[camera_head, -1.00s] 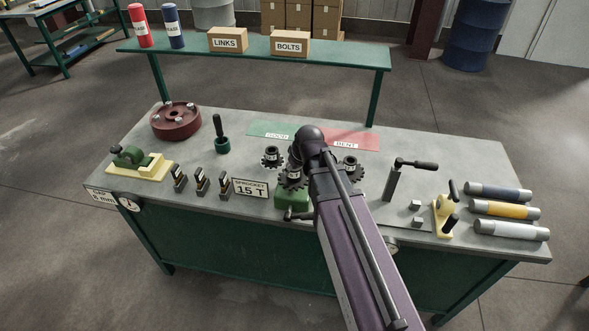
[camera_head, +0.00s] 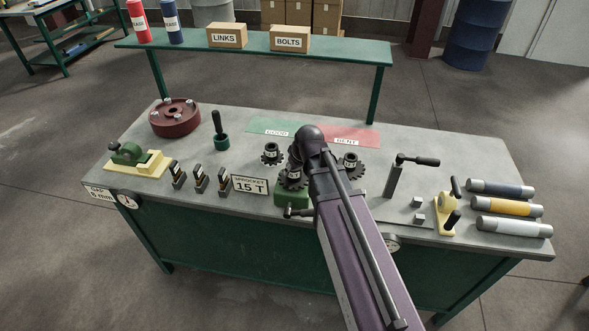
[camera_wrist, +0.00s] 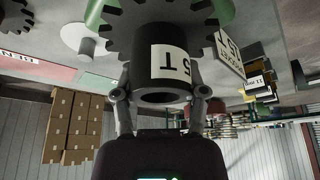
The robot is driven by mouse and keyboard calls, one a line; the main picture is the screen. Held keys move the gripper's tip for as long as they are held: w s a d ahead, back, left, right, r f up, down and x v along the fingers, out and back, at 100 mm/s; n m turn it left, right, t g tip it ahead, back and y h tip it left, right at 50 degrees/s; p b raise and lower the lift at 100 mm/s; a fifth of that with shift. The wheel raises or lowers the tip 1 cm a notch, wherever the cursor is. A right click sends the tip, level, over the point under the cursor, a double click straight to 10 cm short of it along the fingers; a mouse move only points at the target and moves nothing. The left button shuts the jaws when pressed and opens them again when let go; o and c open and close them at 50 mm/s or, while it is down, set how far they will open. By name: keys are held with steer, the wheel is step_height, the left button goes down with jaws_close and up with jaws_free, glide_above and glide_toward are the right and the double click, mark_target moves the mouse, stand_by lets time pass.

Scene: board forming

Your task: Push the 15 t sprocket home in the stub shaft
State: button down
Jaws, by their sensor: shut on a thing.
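My gripper (camera_wrist: 161,97) is shut on the hub of a dark toothed sprocket (camera_wrist: 160,58), one finger on each side. The hub's white label reads 15 T, upside down in the wrist view. In the head view this sprocket (camera_head: 291,182) sits directly over a green fixture (camera_head: 292,198) near the bench's front edge. The green fixture also shows behind the teeth in the wrist view (camera_wrist: 216,12). The stub shaft is hidden under the sprocket, so I cannot tell how far down the sprocket sits. My arm covers part of the head view.
Other sprockets stand close by, at the left (camera_head: 271,154) and right (camera_head: 351,165). A SPROCKET 15 T sign (camera_head: 250,186) is left of the fixture. GOOD (camera_head: 272,127) and BENT (camera_head: 352,135) mats lie behind. A handled tool (camera_head: 393,180) stands to the right.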

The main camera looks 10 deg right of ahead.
steer(key=shift+f+b, duration=0.7)
steer(key=shift+f, duration=0.05)
steer(key=shift+c, duration=0.3)
jaws_free()
steer(key=shift+r, duration=0.15)
step_height(320, 180, up, 10)
steer(key=p, duration=1)
steer(key=shift+w+d+f+b, duration=1.35)
steer(key=shift+w+f+b, duration=0.15)
steer(key=shift+w, duration=1.05)
steer(key=shift+w+d+f+b, duration=1.4)
steer(key=shift+w+f, duration=0.1)
steer(key=shift+w, duration=1)
steer(key=shift+w+d+f+b, duration=1.3)
steer(key=shift+w+f+b, duration=0.2)
steer(key=shift+w, duration=1.05)
steer(key=shift+r, duration=0.15)
